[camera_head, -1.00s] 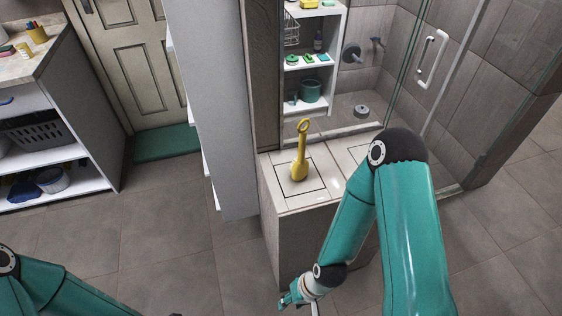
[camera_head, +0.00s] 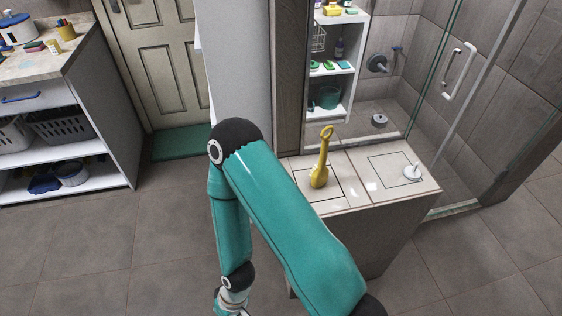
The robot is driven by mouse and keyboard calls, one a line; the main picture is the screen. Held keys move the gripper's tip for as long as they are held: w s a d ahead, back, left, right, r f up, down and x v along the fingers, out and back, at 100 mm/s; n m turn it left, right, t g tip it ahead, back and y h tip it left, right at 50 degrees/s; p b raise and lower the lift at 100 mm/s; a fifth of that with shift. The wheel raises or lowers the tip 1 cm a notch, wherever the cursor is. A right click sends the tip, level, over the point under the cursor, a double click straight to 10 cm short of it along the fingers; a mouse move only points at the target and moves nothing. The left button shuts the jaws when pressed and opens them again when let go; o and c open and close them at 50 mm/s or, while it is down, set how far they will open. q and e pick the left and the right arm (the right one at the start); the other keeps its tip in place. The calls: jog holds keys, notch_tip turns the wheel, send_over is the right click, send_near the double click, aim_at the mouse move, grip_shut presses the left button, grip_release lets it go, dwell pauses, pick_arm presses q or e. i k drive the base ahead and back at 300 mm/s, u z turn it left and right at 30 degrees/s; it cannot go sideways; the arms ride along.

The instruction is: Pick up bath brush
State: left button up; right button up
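A yellow bath brush (camera_head: 321,162) with a looped handle end stands on the pale tiled top of a ledge (camera_head: 345,205), its wide end down and leaning slightly. Nothing holds it. My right arm comes in from the bottom, rises left of the ledge and bends down. Its gripper (camera_head: 230,304) is at the bottom edge, low and left of the ledge, well apart from the brush. The gripper is partly cut off, so its fingers cannot be judged. My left gripper is out of view.
A white shelf unit (camera_head: 350,85) with bottles and a green pot stands behind, beside the glass shower door. A cabinet with baskets (camera_head: 62,128) is at left. Floor at lower left is clear.

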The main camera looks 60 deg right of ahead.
aim_at(318, 174)
jog(key=u, duration=0.2)
jog(key=i, duration=1)
jog(key=u, duration=1.45)
jog(key=i, duration=0.2)
jog(key=z, duration=3.8)
jog(key=k, duration=0.6)
jog(key=z, duration=0.15)
jog(key=i, duration=0.6)
jog(key=u, duration=0.1)
